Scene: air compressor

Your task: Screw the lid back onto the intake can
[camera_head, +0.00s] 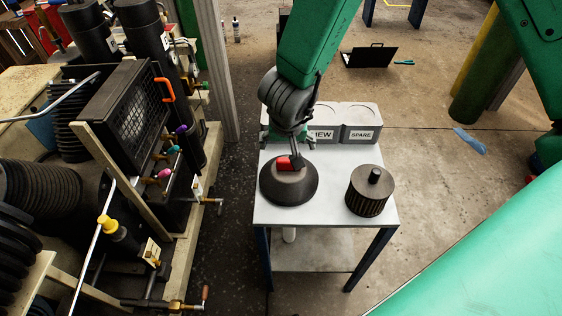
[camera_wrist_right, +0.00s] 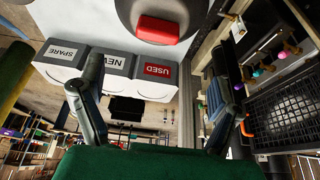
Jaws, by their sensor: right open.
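The lid (camera_head: 287,187) is a dark round cover with a red grip, lying on the small table. I cannot make out the intake can for certain. My left gripper is not in view.
A pleated filter (camera_head: 370,192) with a black knob stands on the table (camera_head: 328,212), right of the lid. Bins labelled SPARE (camera_wrist_right: 60,54), NEW (camera_wrist_right: 104,62) and USED (camera_wrist_right: 155,72) line the table's back edge. The compressor (camera_head: 125,115) with valves stands left, across a floor gap.

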